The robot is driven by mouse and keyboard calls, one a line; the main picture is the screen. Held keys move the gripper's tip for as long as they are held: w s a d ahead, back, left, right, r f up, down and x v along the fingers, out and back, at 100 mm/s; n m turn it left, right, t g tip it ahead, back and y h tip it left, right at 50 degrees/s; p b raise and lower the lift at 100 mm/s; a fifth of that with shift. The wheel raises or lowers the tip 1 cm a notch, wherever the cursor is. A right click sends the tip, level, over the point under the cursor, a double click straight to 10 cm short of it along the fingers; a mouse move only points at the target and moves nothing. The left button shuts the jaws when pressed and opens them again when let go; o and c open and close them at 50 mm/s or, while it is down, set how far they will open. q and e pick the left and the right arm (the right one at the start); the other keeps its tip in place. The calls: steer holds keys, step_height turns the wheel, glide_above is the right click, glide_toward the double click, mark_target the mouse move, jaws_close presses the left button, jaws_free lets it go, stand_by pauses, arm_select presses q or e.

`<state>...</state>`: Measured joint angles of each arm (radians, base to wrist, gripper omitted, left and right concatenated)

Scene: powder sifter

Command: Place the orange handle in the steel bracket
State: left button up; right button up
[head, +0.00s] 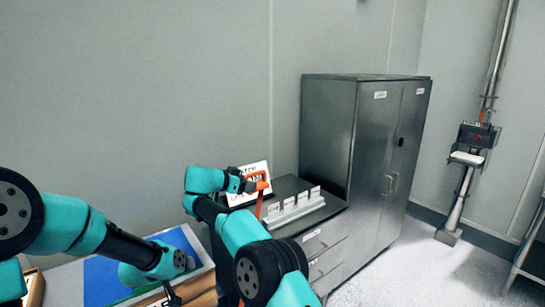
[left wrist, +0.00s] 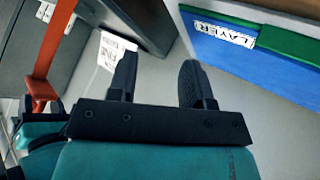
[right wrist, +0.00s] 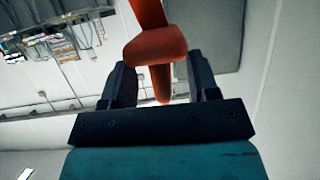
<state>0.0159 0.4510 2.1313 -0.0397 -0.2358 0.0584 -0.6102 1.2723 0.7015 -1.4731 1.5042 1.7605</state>
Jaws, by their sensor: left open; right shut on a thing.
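The orange handle (head: 258,206) is held in my right gripper (head: 257,184) and hangs down above the drawer unit. In the right wrist view the handle (right wrist: 155,48) passes between the two fingers (right wrist: 160,82), which are shut on it. The steel bracket (head: 294,209) is a pale, slotted rack with several white labels on the drawer unit's top. The handle is to its left in the head view; whether they touch is unclear. My left gripper (left wrist: 160,80) is open and empty. The left wrist view also shows the orange handle (left wrist: 48,45) at its left.
A white printed sign (head: 249,182) stands behind my right gripper. A tall steel cabinet (head: 375,140) is right of the drawer unit (head: 322,237). A blue board (head: 105,282) with a green edge lies at lower left.

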arm_select(q)
steer(key=w+a+r+t, duration=0.2)
steer(key=w+r, duration=0.1)
steer(key=r, duration=0.9)
steer(key=shift+w+r, duration=0.15)
steer(key=shift+r, duration=0.25)
